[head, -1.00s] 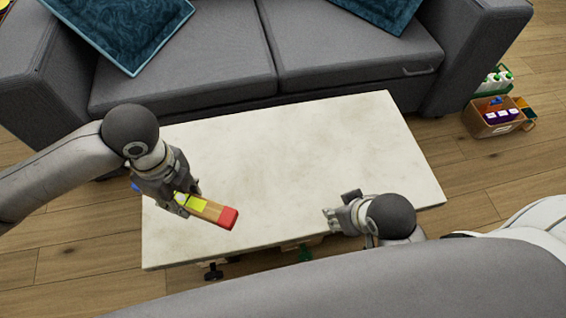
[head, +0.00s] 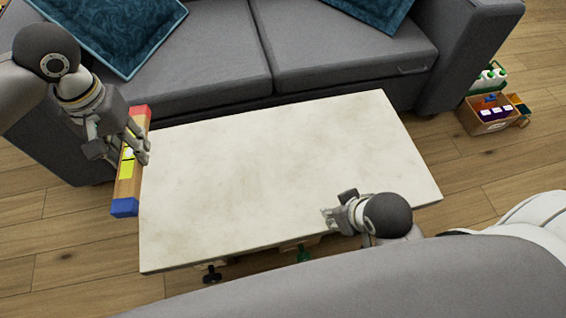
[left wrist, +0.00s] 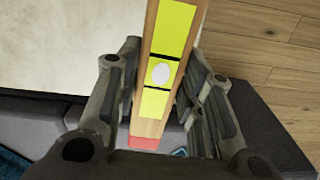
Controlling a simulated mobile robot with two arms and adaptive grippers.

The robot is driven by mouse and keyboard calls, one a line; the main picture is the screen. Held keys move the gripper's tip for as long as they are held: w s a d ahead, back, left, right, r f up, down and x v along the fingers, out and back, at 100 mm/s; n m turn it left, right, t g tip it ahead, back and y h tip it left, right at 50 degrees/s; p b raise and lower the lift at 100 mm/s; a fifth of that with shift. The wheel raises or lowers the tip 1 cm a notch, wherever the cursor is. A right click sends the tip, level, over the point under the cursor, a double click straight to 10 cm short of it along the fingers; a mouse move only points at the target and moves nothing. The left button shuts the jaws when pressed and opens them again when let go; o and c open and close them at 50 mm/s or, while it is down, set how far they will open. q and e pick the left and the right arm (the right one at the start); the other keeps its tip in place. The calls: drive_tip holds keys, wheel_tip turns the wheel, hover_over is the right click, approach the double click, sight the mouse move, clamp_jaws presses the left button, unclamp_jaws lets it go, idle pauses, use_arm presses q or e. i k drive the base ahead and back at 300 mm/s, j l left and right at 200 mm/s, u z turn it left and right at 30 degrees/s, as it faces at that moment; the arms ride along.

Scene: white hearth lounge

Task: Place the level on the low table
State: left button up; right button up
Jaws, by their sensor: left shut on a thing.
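The level is a wooden bar (head: 126,188) with a red end, a blue end and a yellow middle. My left gripper (head: 138,150) is shut on the level near its middle and holds it at the left edge of the low table. In the left wrist view the level (left wrist: 168,60) lies between the fingers of my left gripper (left wrist: 160,85), red end nearest the palm. The low table (head: 280,170) has a pale, bare top. My right gripper (head: 335,214) is over the table's front right part; whether its fingers are open is unclear.
A grey sofa (head: 210,70) with teal cushions (head: 125,30) stands behind the table. A cardboard box (head: 485,118) and a green-and-white carrier (head: 488,78) are on the floor at right. A grey surface (head: 330,285) fills the front edge. The tabletop is clear.

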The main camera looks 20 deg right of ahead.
sight(289, 189)
drive_tip(key=k+j+z, duration=0.15)
drive_tip(key=z, duration=0.35)
drive_tip(key=k+j+z, duration=0.15)
drive_tip(key=z, duration=0.35)
drive_tip(key=k+z, duration=0.1)
drive_tip(key=z, duration=0.3)
drive_tip(key=k+j+z, duration=0.1)
drive_tip(key=z, duration=0.25)
drive_tip(key=k+z, duration=0.1)
drive_tip(key=z, duration=0.3)
drive_tip(key=k+z, duration=0.1)
drive_tip(key=z, duration=0.3)
drive_tip(key=k+j+z, duration=0.1)
drive_tip(key=z, duration=0.35)
drive_tip(key=k+j+z, duration=0.1)
drive_tip(key=z, duration=0.35)
drive_tip(key=k+z, duration=0.2)
drive_tip(key=z, duration=0.25)
drive_tip(key=k+j+z, duration=0.1)
drive_tip(key=k+j, duration=0.35)
drive_tip(key=k, duration=0.3)
drive_tip(key=k+j+u, duration=0.15)
drive_tip(key=j, duration=0.2)
drive_tip(key=k+j+u, duration=0.15)
drive_tip(key=j, duration=0.15)
drive_tip(key=j+u, duration=0.15)
drive_tip(key=j, duration=0.2)
